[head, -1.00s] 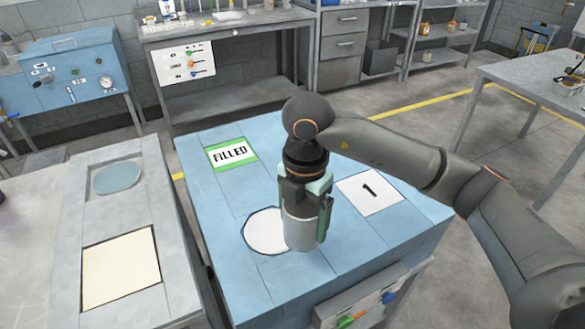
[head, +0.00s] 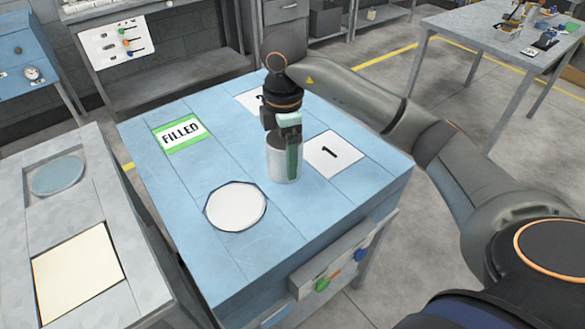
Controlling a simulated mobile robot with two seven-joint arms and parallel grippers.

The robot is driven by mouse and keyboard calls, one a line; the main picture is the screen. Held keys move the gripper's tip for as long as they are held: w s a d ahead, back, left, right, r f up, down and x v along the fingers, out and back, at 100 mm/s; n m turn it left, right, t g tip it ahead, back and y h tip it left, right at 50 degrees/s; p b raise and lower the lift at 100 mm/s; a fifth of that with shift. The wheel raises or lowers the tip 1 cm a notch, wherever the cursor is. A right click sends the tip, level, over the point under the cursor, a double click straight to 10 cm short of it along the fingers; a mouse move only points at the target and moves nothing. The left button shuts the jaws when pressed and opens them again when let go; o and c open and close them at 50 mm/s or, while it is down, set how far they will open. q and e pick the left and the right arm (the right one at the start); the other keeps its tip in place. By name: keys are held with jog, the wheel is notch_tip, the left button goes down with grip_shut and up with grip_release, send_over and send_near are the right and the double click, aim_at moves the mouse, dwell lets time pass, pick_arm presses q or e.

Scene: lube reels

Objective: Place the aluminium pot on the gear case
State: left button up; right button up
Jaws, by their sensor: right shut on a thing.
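The aluminium pot (head: 280,165) is a grey metal cylinder, upright, in the head view. My right gripper (head: 289,145) is shut on its upper part, with a green finger down its right side. The pot is over the blue top (head: 230,150) of a large cabinet, between a white round disc (head: 236,206) and a white square marked 1 (head: 333,154). I cannot tell whether its base touches the top. No part is labelled as the gear case, so I cannot tell which it is. My left gripper is not in view.
A green-edged FILLED label (head: 181,133) lies at the back left of the blue top. A grey bench (head: 80,210) with a glassy round inset and a cream square stands to the left. A switch panel (head: 340,262) is on the front. Another table (head: 465,45) stands back right.

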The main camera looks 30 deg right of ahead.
jog(key=d+f, duration=0.1)
jog(key=w+d+f, duration=0.1)
jog(key=f, duration=0.1)
jog(key=d+f, duration=0.1)
jog(key=f, duration=0.1)
jog(key=shift+w+d, duration=0.25)
jog(key=shift+w, duration=0.1)
jog(key=shift+d+f, duration=0.1)
jog(key=shift+f, duration=1.55)
jog(key=shift+f, duration=0.1)
jog(key=shift+f, duration=0.15)
jog(key=o, duration=1.2)
jog(key=shift+c, duration=0.2)
notch_tip(320, 180, up, 12)
jog(key=shift+r, duration=0.25)
